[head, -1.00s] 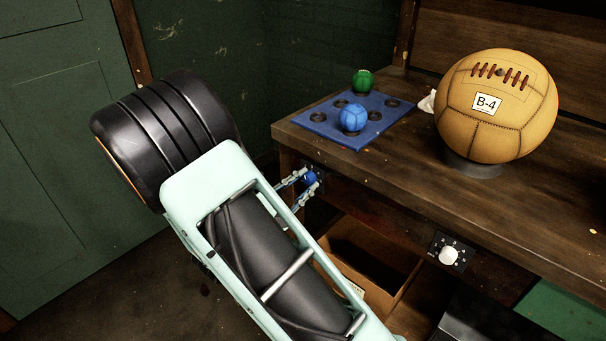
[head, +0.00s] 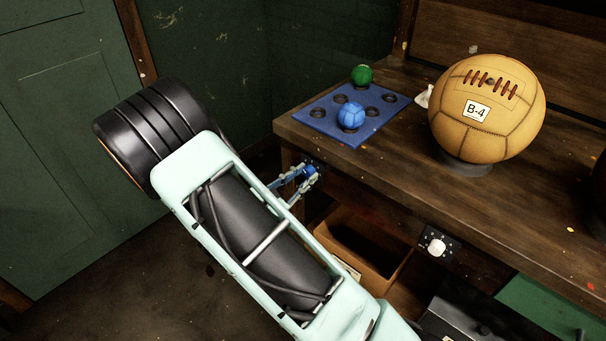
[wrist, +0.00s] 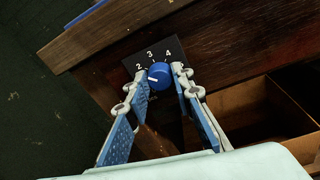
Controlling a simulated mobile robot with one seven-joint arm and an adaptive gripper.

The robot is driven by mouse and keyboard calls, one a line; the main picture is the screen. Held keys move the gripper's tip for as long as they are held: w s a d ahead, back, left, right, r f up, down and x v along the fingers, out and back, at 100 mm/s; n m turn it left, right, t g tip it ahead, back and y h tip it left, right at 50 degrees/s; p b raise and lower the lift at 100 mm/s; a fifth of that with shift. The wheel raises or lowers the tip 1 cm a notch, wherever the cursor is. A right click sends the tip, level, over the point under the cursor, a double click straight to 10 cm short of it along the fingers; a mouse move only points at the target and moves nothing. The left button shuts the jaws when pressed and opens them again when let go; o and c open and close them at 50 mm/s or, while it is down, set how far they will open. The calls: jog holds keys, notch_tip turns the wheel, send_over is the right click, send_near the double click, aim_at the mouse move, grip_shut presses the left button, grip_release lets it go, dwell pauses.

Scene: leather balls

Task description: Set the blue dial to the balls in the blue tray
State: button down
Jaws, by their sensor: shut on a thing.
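The blue dial (wrist: 158,74) sits on a dark plate on the bench front. Numbers 2, 3 and 4 show around it; its white mark points left, slightly below the 2. My gripper (wrist: 160,79) is shut on the dial, one finger on each side; the fingers hide other numbers. In the head view my gripper (head: 298,180) is at the dial (head: 310,173), under the bench corner. The blue tray (head: 328,126) lies on the bench top.
A large tan leather ball (head: 490,120) labelled B-4 stands on the bench (head: 500,198). A white dial (head: 437,248) is on the bench front to the right. A green wall is at left.

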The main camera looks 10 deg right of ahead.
jog(key=c, duration=1.7)
grip_release()
jog(key=shift+o, duration=0.2)
jog(key=v, duration=1.2)
